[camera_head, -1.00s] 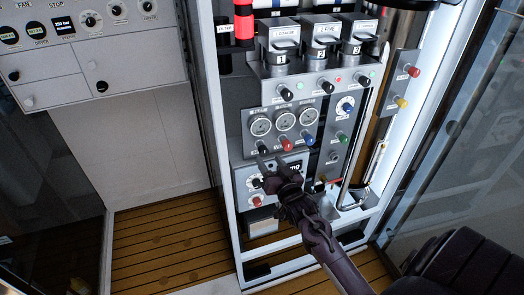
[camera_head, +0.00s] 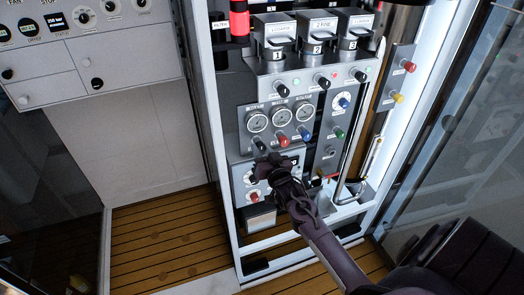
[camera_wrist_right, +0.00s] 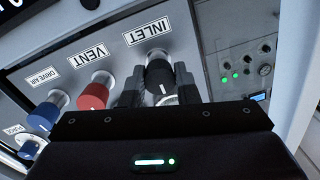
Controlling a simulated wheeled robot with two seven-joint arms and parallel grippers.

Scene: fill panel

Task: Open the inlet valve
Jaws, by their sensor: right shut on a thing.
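The inlet valve is a black knob (camera_wrist_right: 158,74) under the INLET label (camera_wrist_right: 148,33) in the right wrist view. In the head view the black knob (camera_head: 259,144) is at the left of the row below the gauges. My right gripper (camera_wrist_right: 158,92) is shut on the knob, with one dark finger on each side of it. In the head view my right gripper (camera_head: 270,164) is at the panel, just below this knob. The lower part of the knob is hidden by my gripper. My left gripper is not in view.
The red VENT knob (camera_wrist_right: 94,92) and the blue DRIVE AIR knob (camera_wrist_right: 48,108) are close beside the inlet knob. Three gauges (camera_head: 281,117) are above the row. A metal pipe (camera_head: 371,160) runs down the panel's right side. Wooden floor (camera_head: 160,240) is clear at left.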

